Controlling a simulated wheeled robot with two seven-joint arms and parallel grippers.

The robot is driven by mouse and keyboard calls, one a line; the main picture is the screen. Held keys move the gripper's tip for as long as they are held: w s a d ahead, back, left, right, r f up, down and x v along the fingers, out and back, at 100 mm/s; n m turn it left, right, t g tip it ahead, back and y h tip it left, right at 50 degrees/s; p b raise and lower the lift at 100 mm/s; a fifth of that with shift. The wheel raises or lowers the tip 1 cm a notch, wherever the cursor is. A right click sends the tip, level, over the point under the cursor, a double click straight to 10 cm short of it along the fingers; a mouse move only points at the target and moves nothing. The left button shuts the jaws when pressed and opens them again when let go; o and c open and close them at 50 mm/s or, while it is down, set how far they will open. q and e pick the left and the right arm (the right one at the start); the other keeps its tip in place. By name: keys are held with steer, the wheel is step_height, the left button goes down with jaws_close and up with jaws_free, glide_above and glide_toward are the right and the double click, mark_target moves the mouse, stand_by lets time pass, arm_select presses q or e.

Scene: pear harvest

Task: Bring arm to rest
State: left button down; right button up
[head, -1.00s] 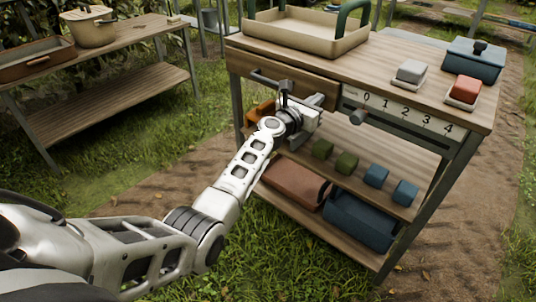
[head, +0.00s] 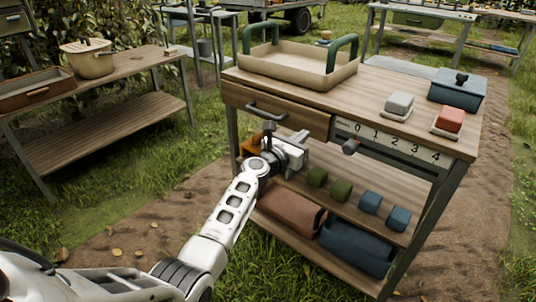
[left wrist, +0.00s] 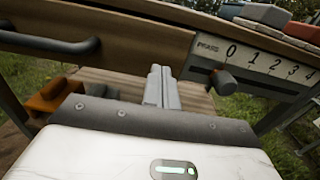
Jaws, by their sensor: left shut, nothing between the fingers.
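My left gripper (head: 297,143) is in front of the wooden workbench, just below the drawer (head: 275,113) with its dark handle (head: 266,109). In the left wrist view its two grey fingers (left wrist: 161,88) are together with nothing between them. The fingers point toward the open space under the bench top, left of the slider knob (left wrist: 222,81). That knob is at the 0 end of the scale (head: 392,142) marked PEARS, which runs from 0 to 4. The drawer looks shut. My right gripper is not in view.
A cream tray with green handles (head: 283,80) sits on the bench top (head: 385,97), with a grey block (head: 399,104), a red block (head: 449,120) and a blue box (head: 457,89). Several small blocks and two bins stand below. Another table (head: 110,72) is at left.

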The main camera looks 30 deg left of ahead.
arm_select(q)
steer(key=s+d+f+m+g+p, duration=0.1)
steer(key=s+d+m+g+p, duration=0.1)
steer(key=s+m, duration=1)
steer(key=s+d+f+m+g+p, duration=0.1)
steer(key=s+d+m+p, duration=0.3)
steer(key=s+m, duration=0.7)
steer(key=s+d+f+m+g+p, duration=0.2)
steer(key=s+d+m+g+p, duration=0.1)
steer(key=s+m, duration=0.9)
steer(key=s, duration=0.3)
steer(key=shift+s+m+g+p, duration=0.15)
steer(key=shift+m+g+p, duration=0.15)
steer(key=shift+g+p, duration=0.1)
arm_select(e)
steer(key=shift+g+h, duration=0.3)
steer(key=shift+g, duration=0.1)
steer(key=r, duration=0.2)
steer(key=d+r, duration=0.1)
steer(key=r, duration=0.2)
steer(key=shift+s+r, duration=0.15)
